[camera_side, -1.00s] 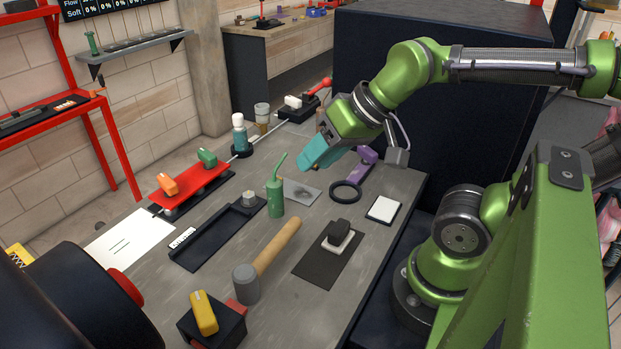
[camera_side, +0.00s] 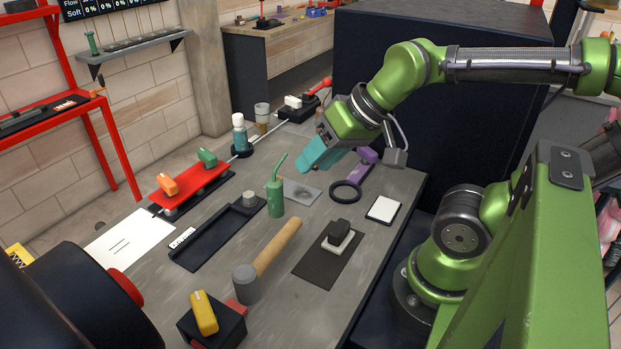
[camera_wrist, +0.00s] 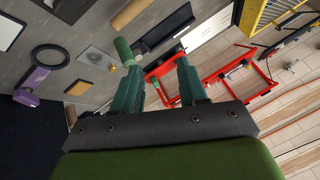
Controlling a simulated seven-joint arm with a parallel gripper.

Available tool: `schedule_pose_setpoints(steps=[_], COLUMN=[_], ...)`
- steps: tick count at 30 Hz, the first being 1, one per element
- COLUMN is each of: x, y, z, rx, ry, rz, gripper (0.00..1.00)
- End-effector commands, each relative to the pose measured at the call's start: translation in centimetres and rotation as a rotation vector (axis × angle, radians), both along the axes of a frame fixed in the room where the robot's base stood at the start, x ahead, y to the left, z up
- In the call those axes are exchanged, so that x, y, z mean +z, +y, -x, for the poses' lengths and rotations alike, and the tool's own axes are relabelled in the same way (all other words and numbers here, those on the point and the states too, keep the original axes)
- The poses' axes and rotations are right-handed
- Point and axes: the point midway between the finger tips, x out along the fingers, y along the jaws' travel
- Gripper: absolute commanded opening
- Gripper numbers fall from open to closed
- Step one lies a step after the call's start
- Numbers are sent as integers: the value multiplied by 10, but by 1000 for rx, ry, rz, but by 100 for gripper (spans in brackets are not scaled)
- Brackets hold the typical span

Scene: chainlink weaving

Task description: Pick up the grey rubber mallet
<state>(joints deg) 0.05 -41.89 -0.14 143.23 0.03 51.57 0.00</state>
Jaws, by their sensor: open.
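The grey rubber mallet lies on the workbench in the side view, its grey head (camera_side: 246,284) toward the front and its wooden handle (camera_side: 277,249) pointing back and right. Part of the wooden handle also shows at the top of the wrist view (camera_wrist: 131,13). My gripper (camera_side: 311,160), with teal fingers, hangs above the far part of the bench, well behind and above the mallet. In the wrist view its two fingers (camera_wrist: 160,82) are apart with nothing held between them.
A green oil can (camera_side: 275,197) stands just behind the mallet's handle. A dark mat with a black-and-white block (camera_side: 338,237) lies to its right. A black box with a yellow object (camera_side: 204,313) sits in front. A long black tray (camera_side: 205,243) lies left.

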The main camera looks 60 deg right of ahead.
Motion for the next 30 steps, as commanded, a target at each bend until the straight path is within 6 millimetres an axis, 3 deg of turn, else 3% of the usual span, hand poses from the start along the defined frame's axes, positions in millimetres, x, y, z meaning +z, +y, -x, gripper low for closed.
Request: schedule_pose_setpoints(steps=[5,9,12,15,19,30], x=[-43,-78,-86,-84,-94,-147], y=[2,9,12,15,20,45], z=[-9,-18,-22,-25,-29,-50], rx=[-171,-534,-743,-842,-869,-865], ry=[209,421,502,522,534,532], rz=[-188,-478,-626,-703,-717,-713], gripper=[42,42,42,42,42,42])
